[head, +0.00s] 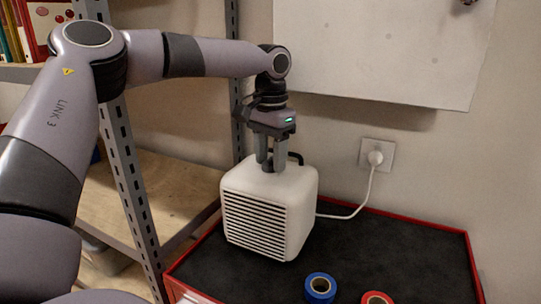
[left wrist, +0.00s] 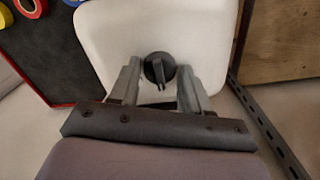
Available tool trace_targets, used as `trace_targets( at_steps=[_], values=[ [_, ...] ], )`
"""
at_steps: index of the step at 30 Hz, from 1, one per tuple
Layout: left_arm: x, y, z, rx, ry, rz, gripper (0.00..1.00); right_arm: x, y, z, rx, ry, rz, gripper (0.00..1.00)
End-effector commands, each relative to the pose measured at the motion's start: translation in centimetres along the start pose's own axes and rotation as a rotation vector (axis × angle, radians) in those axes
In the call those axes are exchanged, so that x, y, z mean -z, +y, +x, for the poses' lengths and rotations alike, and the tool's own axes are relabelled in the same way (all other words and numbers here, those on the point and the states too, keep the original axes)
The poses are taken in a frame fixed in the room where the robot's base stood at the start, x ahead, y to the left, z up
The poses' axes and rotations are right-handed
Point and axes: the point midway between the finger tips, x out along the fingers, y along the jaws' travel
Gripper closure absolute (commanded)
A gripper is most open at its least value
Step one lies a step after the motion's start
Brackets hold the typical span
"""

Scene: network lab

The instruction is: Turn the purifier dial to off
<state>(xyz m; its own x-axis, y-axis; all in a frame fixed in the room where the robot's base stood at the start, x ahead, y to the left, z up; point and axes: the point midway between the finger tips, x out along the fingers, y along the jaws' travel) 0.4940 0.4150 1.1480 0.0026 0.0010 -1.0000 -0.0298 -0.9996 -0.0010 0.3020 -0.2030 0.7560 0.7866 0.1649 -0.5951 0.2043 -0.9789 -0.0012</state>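The purifier (head: 268,207) is a white box with a slatted front, standing on a black-topped red cabinet. Its top also shows in the left wrist view (left wrist: 125,35). The dark dial (left wrist: 159,69) sits on that top, with its raised grip bar pointing down toward my gripper in the left wrist view. My left gripper (head: 270,165) points down at the purifier's top. In the left wrist view its two fingers (left wrist: 160,85) are apart, one on each side of the dial, with gaps showing. In the head view the fingers hide the dial. My right gripper is not in view.
A white cable runs from the purifier to a wall plug (head: 375,157). A blue tape roll (head: 320,287) and a red tape roll (head: 377,298) lie on the cabinet top (head: 400,250) in front. A metal shelf post (head: 130,185) stands left. The cabinet's right side is clear.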

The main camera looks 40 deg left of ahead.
Motion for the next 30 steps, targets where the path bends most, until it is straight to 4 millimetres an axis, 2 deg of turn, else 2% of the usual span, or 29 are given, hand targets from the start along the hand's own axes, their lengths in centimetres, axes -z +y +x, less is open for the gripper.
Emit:
trace_targets(
  at_steps=[11,14,24,30],
  values=[
    [0.0,0.0,-0.2,-0.001,-0.001,0.002,0.35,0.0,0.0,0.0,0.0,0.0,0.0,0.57],
    [0.1,0.0,-1.2,0.0,0.002,0.001,0.35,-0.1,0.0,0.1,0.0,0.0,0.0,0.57],
    [0.1,0.0,-6.4,0.001,0.002,0.001,0.35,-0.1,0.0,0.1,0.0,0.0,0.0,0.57],
    [0.0,0.0,-7.2,-0.001,0.001,0.002,0.35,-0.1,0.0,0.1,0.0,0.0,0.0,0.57]
  ],
)
